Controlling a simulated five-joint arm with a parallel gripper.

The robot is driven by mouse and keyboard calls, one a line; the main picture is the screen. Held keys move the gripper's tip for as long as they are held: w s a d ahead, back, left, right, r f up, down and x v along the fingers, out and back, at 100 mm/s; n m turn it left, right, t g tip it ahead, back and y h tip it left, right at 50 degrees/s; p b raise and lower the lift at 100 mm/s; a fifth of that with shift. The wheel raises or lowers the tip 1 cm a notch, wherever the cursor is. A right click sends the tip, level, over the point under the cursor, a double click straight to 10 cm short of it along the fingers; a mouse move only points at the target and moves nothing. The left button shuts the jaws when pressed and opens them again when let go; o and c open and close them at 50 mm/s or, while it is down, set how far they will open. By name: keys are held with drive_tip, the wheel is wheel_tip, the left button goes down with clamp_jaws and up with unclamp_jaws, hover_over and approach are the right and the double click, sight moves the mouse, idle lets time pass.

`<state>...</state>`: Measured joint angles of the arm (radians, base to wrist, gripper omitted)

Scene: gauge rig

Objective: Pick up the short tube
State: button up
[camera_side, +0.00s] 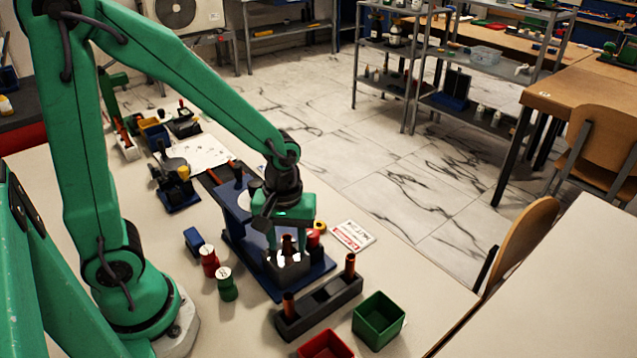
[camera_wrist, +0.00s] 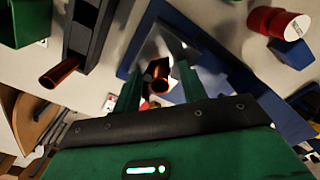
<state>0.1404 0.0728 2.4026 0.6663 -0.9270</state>
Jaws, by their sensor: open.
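A copper tube (camera_side: 287,246) stands upright in a shiny metal block (camera_side: 288,268) on the blue gauge rig (camera_side: 238,232). My gripper (camera_side: 288,239) points down over it, with a finger on either side. In the wrist view the tube (camera_wrist: 158,72) shows end-on between the open fingers, with a gap beside it. Two more copper tubes stand in the dark rack in front, one at its far end (camera_side: 350,265) and one at its near end (camera_side: 288,304). I cannot tell from these frames which tube is the short one.
The dark rack (camera_side: 318,309) lies close in front of the rig. A green bin (camera_side: 379,320) and a red bin (camera_side: 325,345) stand beyond it. Red (camera_side: 209,262) and green (camera_side: 227,284) cylinders and a blue block (camera_side: 193,237) stand left of the rig. A printed card (camera_side: 352,236) lies right.

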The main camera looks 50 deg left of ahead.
idle(0.3)
clamp_jaws()
drive_tip(key=shift+r, duration=0.15)
drive_tip(key=shift+r, duration=4.9)
